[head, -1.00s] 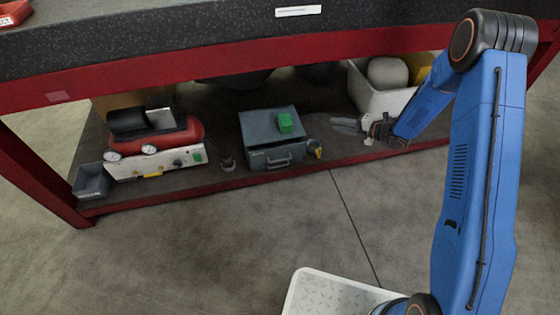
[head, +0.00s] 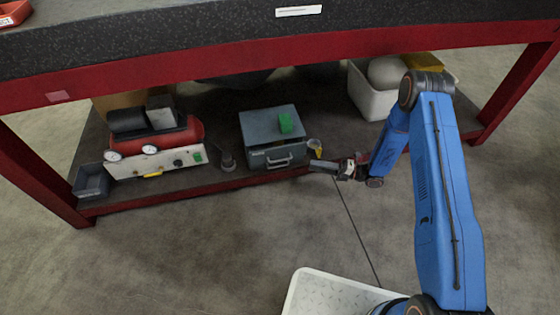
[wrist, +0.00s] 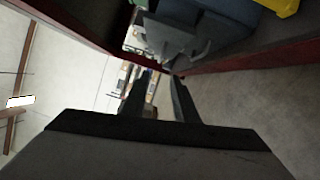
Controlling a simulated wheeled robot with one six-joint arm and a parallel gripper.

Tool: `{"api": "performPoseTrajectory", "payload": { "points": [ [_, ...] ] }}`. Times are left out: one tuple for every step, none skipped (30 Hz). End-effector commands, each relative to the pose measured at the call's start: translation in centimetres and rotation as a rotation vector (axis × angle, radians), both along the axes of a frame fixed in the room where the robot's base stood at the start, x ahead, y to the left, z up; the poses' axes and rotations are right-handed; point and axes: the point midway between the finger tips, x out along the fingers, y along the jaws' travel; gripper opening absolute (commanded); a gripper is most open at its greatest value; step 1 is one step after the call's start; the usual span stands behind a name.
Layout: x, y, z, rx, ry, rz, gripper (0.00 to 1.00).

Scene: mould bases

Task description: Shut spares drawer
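The spares drawer (head: 270,159) is the lower front part of a grey metal box (head: 262,122) on the low shelf. Its front carries a bar handle (head: 280,162) and seems to stand a little out from the box. In the wrist view the drawer front (wrist: 163,38) lies at the top, beyond my fingertips. My gripper (head: 314,166) is just right of the drawer front in the head view. In the wrist view my gripper (wrist: 155,80) has its two fingers apart with nothing between them. It appears clear of the handle.
A red compressor (head: 160,143) is further left, a white bin (head: 371,98) right.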

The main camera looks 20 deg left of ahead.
Motion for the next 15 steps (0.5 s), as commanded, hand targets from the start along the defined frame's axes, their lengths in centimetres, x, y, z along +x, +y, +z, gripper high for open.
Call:
{"api": "performPoseTrajectory", "payload": {
  "points": [
    [-0.2,0.8,0.1,0.0,0.0,0.003,0.26],
    [-0.3,1.3,0.1,0.0,0.0,0.003,0.26],
    [-0.4,1.9,0.2,0.0,0.0,0.003,0.26],
    [-0.5,2.4,0.2,0.0,0.0,0.003,0.26],
    [-0.6,3.0,0.2,-0.001,0.0,0.004,0.26],
    [-0.7,3.7,0.3,-0.001,0.001,0.003,0.26],
    [-0.8,4.2,0.3,-0.001,0.001,0.003,0.26],
    [-0.9,4.7,0.4,-0.001,0.001,0.004,0.26],
    [-1.0,5.4,0.4,-0.002,0.001,0.003,0.26],
    [-1.0,5.9,0.5,-0.002,0.001,0.003,0.26],
    [-1.1,6.4,0.5,-0.002,0.001,0.003,0.26],
    [-1.3,7.1,0.5,-0.002,0.001,0.003,0.26],
    [-1.4,7.7,0.6,-0.002,0.001,0.003,0.26],
    [-1.4,8.2,0.6,-0.002,0.001,0.003,0.26],
    [-1.6,8.9,0.7,-0.002,0.001,0.003,0.26]
  ]
}}
